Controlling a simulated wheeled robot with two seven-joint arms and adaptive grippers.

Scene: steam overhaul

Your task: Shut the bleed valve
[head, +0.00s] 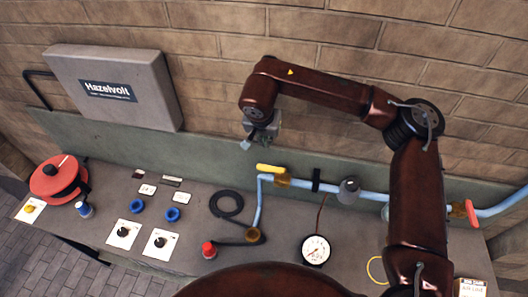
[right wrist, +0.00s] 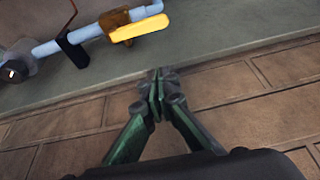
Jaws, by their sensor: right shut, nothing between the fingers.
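A yellow lever handle (head: 270,168) sits on a brass valve body (head: 282,178) at the left end of the light blue pipe (head: 330,188). The lever lies roughly along the horizontal pipe run. A second valve with a red handle (head: 471,213) is at the far right of the pipe. No label shows which one is the bleed valve. My right gripper (head: 262,138) is shut and empty, above and behind the yellow lever, apart from it. In the right wrist view, its closed fingertips (right wrist: 158,92) are below the yellow lever (right wrist: 138,28). My left gripper is out of view.
A round gauge (head: 316,250), a black hose coil (head: 227,205), a red knob (head: 209,250) and blue knobs (head: 173,214) are on the bench. A grey Hazelvolt box (head: 115,87) and red reel (head: 58,178) stand left. A brick wall (head: 210,50) rises behind.

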